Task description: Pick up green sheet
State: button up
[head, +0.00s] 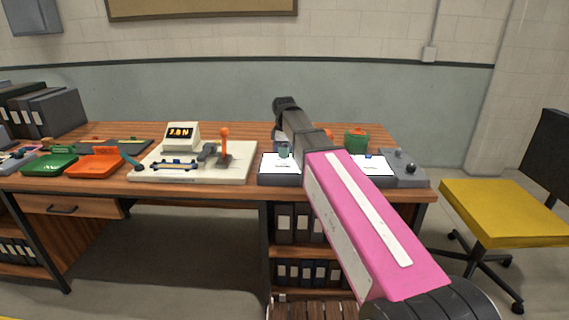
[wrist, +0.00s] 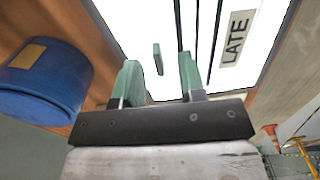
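A small thin green piece (wrist: 157,58), which may be the green sheet, shows in the wrist view over the white surface. It appears between the two green-padded fingers of my gripper (wrist: 159,78). The fingers are spread, with clear gaps on both sides of the piece. I cannot tell how far beyond the fingertips it is. In the head view my pink arm reaches over the desk and hides part of this area. A teal bit (head: 284,151) shows beside the arm's dark end; I cannot tell whether it is a fingertip or the piece.
A blue container (wrist: 45,80) stands close at left. A green container (head: 356,140), a lever box (head: 224,148), and orange (head: 95,163) and green trays (head: 48,164) share the desk.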

jog(key=shift+f, duration=0.25)
grip_shut()
jog(key=shift+r, duration=0.15)
